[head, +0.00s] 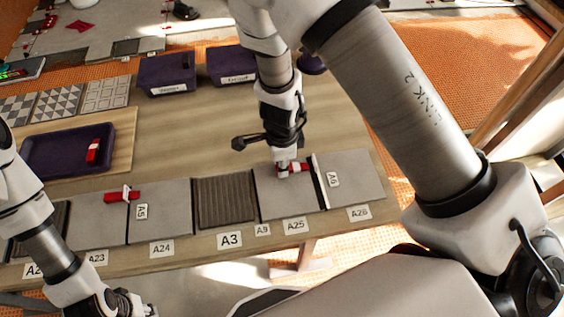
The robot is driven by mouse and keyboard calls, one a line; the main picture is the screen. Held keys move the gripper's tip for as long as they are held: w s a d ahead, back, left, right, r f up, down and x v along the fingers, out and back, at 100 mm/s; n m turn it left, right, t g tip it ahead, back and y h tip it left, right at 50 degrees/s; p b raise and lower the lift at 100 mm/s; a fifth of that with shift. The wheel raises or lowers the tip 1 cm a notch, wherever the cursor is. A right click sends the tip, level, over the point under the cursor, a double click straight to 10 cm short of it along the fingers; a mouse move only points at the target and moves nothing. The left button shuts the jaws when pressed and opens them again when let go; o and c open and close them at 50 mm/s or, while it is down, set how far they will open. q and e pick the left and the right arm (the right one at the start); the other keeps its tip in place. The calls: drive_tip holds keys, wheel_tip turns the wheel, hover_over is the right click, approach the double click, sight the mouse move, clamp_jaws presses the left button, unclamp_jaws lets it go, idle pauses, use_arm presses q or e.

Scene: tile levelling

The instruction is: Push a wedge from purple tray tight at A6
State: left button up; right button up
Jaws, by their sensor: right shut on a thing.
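My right gripper (283,171) points down over the tile above label A25 and is shut on a red wedge (296,168). The wedge lies at the joint marked by the A6 label (333,180), its right end close to the dark gap; I cannot tell if it is tight. The purple tray (62,157) on the left holds another red wedge (93,151). A red wedge (117,197) sits in a white clip at the A5 joint. My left gripper (125,303) is at the bottom left, its fingers unclear.
Two purple bins (166,75) stand at the back of the wooden table (190,130). Patterned sample tiles (60,100) lie at the left. A ribbed dark tile (224,202) lies between grey tiles. The table's middle is clear.

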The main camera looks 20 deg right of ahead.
sight(300, 166)
drive_tip(key=shift+s+d, duration=0.15)
drive_tip(key=shift+d, duration=0.4)
drive_tip(key=shift+s+d, duration=0.15)
drive_tip(key=shift+d, duration=0.4)
drive_tip(key=shift+s+d, duration=0.25)
drive_tip(key=shift+d, duration=0.9)
idle(1.1)
drive_tip(key=o, duration=0.9)
drive_tip(key=shift+c, duration=0.2)
wheel_tip(300, 166, up, 12)
